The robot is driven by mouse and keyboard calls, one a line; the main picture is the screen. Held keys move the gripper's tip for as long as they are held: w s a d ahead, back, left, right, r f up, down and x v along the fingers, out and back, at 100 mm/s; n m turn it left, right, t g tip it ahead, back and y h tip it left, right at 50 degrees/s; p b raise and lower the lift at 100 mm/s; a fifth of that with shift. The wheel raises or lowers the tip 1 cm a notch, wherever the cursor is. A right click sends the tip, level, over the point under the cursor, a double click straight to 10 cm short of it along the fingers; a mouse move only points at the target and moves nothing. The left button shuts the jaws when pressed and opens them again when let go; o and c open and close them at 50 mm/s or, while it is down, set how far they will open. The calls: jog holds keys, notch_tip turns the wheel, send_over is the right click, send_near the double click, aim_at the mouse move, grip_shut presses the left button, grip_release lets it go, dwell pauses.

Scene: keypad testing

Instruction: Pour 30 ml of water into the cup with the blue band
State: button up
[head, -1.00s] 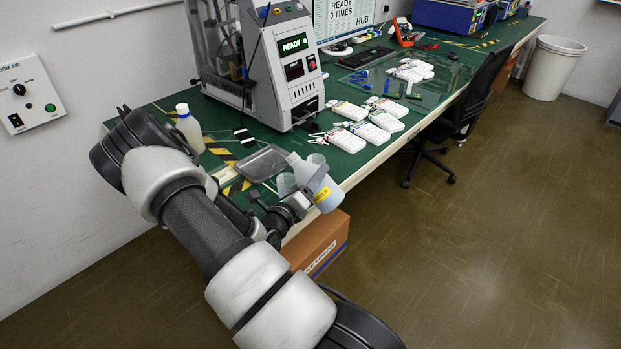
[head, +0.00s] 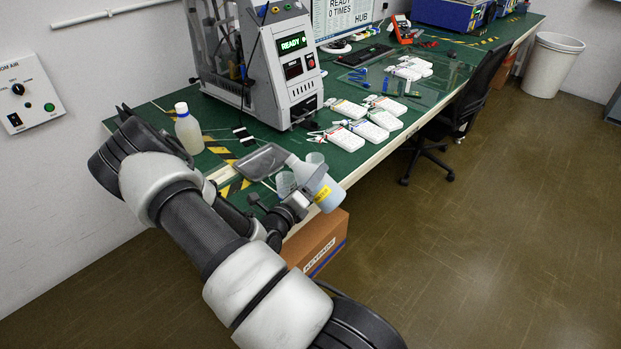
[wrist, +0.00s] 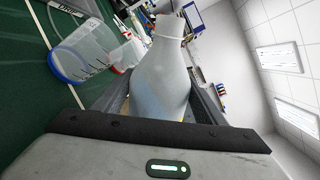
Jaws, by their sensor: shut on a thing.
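My gripper (head: 298,206) is shut on a pale plastic bottle (head: 325,190) with a yellow label, held above the bench's near edge. The bottle is tilted, its narrow neck toward the upper left, close to the cups. It fills the middle of the wrist view (wrist: 160,85). The clear cup with the blue band (wrist: 82,52) stands on the bench left of the bottle in that view. In the head view it appears to be the nearer clear cup (head: 285,184). A clear cup with a red band (wrist: 128,55) stands beyond it. No water stream can be made out.
A shallow grey tray (head: 262,160) lies behind the cups. A second bottle (head: 188,130) stands at the bench's left. The test machine (head: 285,70) stands behind, with several white keypads (head: 345,138) to the right. A cardboard box (head: 318,243) sits below the bench edge.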

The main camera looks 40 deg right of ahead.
jog(key=shift+s+d+f+n+p, duration=0.1)
jog(key=shift+s+f+n+p, duration=0.1)
jog(key=shift+f+n+p, duration=0.45)
jog(key=shift+s+d+f+n+p, duration=0.15)
jog(key=shift+f+n+p, duration=0.1)
jog(key=shift+n, duration=0.8)
dwell(1.7)
jog(key=shift+a+r+n+p, duration=0.1)
jog(key=shift+r+n+p, duration=1.1)
jog(key=shift+p, duration=0.6)
dwell(2.8)
